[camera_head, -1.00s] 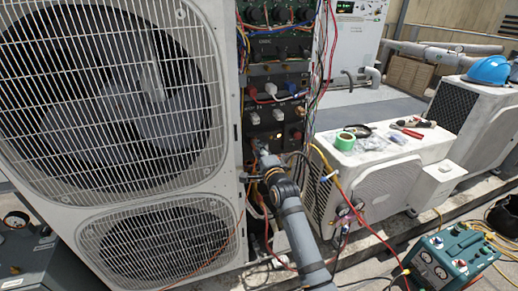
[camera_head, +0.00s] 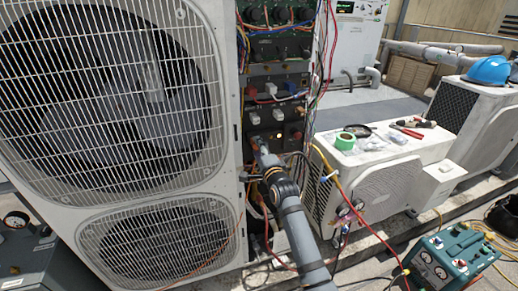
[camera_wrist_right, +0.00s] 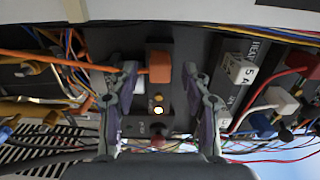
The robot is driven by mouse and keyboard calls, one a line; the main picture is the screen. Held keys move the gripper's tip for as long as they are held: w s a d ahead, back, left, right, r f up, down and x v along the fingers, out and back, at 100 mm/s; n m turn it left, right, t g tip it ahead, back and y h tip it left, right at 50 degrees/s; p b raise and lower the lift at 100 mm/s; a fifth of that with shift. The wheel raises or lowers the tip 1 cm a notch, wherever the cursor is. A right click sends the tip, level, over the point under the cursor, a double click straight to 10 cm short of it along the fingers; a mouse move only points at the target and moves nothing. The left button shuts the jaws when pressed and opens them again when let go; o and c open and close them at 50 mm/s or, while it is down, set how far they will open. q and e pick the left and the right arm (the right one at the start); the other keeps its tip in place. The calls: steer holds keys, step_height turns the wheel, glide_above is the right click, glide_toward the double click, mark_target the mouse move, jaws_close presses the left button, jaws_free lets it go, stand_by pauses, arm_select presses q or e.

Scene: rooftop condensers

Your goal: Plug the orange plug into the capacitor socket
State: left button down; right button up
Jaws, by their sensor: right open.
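The orange plug (camera_wrist_right: 159,67) shows in the right wrist view as an orange block with an orange cable (camera_wrist_right: 98,66) running off to the left. It lies against a narrow black panel piece, above a lit yellow lamp (camera_wrist_right: 158,98). I cannot tell how deep it sits in a socket. My right gripper (camera_wrist_right: 162,78) is open, its fingers on either side of the plug with gaps showing. In the head view my right gripper (camera_head: 260,147) is at the lower control panel and hides the plug's area. The capacitor socket cannot be singled out. My left gripper is out of view.
The panel (camera_head: 268,115) carries white plugs and loose wires close around my gripper. The large fan unit (camera_head: 228,130) stands directly left. A smaller condenser (camera_head: 385,165) with tools on top stands right, and a green gauge box (camera_head: 450,258) is at lower right.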

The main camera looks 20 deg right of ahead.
steer(key=s, duration=1.2)
step_height(320, 180, down, 18)
steer(key=n+g+p, duration=0.2)
steer(key=n+g, duration=0.2)
steer(key=s+d+f+n+g+p, duration=0.1)
steer(key=s+f+n+g, duration=0.15)
steer(key=s+f, duration=0.55)
steer(key=s+d+f+n+g+p, duration=0.1)
steer(key=s+d+f+n+g, duration=0.15)
steer(key=f, duration=0.95)
steer(key=s+d+f+n+g+p, duration=0.1)
steer(key=s+f, duration=0.5)
steer(key=s, duration=0.6)
steer(key=s+d+f+n+g+h+p, duration=0.1)
steer(key=s+f+n+g, duration=0.3)
steer(key=s, duration=0.9)
steer(key=s+d+f+n+g+p, duration=0.1)
steer(key=s+d+f+n+g, duration=0.1)
steer(key=s+f, duration=0.5)
steer(key=s+d+n, duration=0.1)
steer(key=s+n, duration=0.1)
steer(key=s, duration=0.4)
steer(key=shift+f+g, duration=0.4)
